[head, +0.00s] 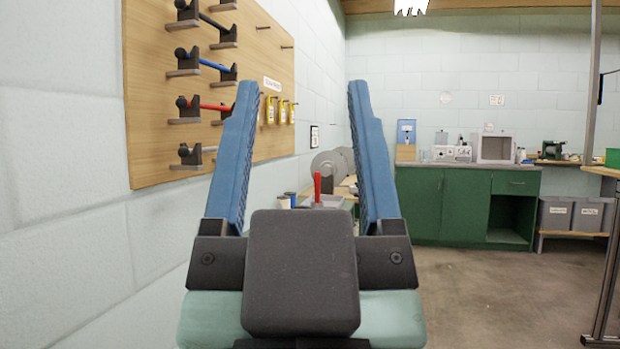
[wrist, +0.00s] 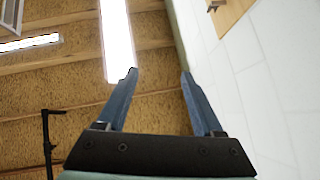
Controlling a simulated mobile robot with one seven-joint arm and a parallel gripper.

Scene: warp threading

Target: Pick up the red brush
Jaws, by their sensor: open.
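My gripper (head: 302,85) is open and empty, its two blue fingers spread wide and pointing up and forward in the head view. It also shows open in the wrist view (wrist: 158,73), against the ceiling and wall. On the wall board at left, a red-handled tool (head: 212,106) with a dark round end rests across small brackets, to the left of my left finger. A small upright red object (head: 317,186) stands on the far bench, seen between the fingers. I cannot tell which of these red things is the brush. My gripper touches neither.
The wooden board (head: 150,90) also holds a blue-handled tool (head: 215,64), dark tools and yellow tags. A green cabinet (head: 440,205) with equipment stands at the back. The floor (head: 490,290) at right is clear. A metal post (head: 592,130) stands far right.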

